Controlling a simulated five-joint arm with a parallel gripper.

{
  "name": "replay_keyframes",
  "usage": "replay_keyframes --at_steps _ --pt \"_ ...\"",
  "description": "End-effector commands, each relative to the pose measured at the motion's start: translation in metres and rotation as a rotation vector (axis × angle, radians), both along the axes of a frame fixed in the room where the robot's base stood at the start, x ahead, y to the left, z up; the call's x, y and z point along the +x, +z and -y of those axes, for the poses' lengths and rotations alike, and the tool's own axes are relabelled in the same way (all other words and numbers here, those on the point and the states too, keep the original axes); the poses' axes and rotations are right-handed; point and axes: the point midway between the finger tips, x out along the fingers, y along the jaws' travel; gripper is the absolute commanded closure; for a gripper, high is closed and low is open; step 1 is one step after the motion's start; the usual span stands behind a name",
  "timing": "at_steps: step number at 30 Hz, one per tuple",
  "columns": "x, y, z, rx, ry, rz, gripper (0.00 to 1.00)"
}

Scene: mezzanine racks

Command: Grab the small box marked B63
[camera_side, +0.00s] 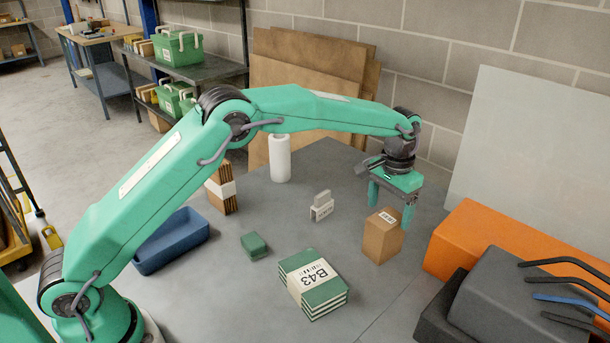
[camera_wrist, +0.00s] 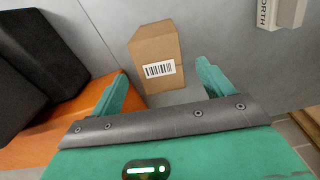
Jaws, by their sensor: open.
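A small brown cardboard box (camera_side: 380,242) stands upright on the grey table, with a white barcode label on it. In the wrist view the box (camera_wrist: 152,48) lies ahead of the fingers, its barcode facing me. I can read no B63 on any box. My gripper (camera_side: 391,205) is open and empty, pointing down just above and behind the box in the side view. Its two green fingers (camera_wrist: 161,72) are spread apart in the wrist view, with the box beyond and between their tips. I cannot tell whether a finger touches it.
A green-and-white stack marked B43 (camera_side: 313,286) lies in front. A small green block (camera_side: 254,246), a white-grey holder (camera_side: 321,207), a white roll (camera_side: 279,160) and a blue bin (camera_side: 172,242) stand leftward. An orange box (camera_side: 480,236) and dark cases (camera_side: 520,305) crowd the right.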

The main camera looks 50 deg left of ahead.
Motion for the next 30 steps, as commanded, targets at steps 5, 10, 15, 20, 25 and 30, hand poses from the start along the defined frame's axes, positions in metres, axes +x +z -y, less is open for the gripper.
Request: replay_keyframes --at_steps 5,10,15,20,25,30 --pt "0.000 -0.012 0.000 0.000 0.000 -0.001 0.20" --pt "0.000 -0.013 0.000 0.000 0.000 0.000 0.20" --pt "-0.001 -0.022 0.000 0.000 0.000 -0.002 0.20" --pt "-0.002 -0.040 0.000 0.002 0.000 -0.004 0.20" --pt "-0.001 -0.058 0.001 0.000 0.000 -0.002 0.20" --pt "-0.002 -0.065 0.000 0.000 0.000 -0.001 0.20"
